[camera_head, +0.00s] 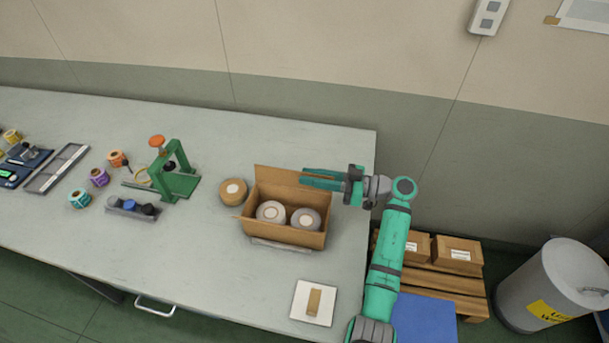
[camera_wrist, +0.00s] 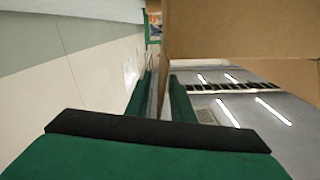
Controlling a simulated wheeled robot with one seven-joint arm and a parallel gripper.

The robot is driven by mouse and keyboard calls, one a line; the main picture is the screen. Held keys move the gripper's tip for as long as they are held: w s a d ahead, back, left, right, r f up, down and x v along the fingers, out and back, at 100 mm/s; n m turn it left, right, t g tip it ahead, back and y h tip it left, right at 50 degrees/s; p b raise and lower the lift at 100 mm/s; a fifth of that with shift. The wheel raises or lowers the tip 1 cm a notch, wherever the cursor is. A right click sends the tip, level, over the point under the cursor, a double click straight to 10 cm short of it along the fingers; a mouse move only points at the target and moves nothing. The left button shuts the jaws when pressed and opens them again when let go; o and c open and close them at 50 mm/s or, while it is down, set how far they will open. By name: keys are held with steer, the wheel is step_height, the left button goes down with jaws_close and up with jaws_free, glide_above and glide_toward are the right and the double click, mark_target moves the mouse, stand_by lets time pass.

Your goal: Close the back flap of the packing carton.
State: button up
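The packing carton (camera_head: 246,225) is an open brown box on the table, with two grey-white rolls (camera_head: 271,211) inside. Its back flap (camera_head: 275,176) stands up along the far side. My gripper (camera_head: 303,176) is at the right end of this flap, coming from the right, with its green fingers pointing left. In the wrist view the fingers (camera_wrist: 163,88) are a narrow gap apart. Brown cardboard (camera_wrist: 240,28) fills the upper right there, and its edge lines up with the gap. I cannot tell whether the flap lies between the fingers. The flap's right end is partly hidden.
A white pad with a tan block (camera_head: 314,302) lies in front. The wall (camera_head: 290,110) rises behind the table; the tabletop behind the carton is clear.

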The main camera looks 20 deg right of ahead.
mark_target(293, 179)
steer(key=shift+x, duration=1.2)
steer(key=shift+w, duration=0.15)
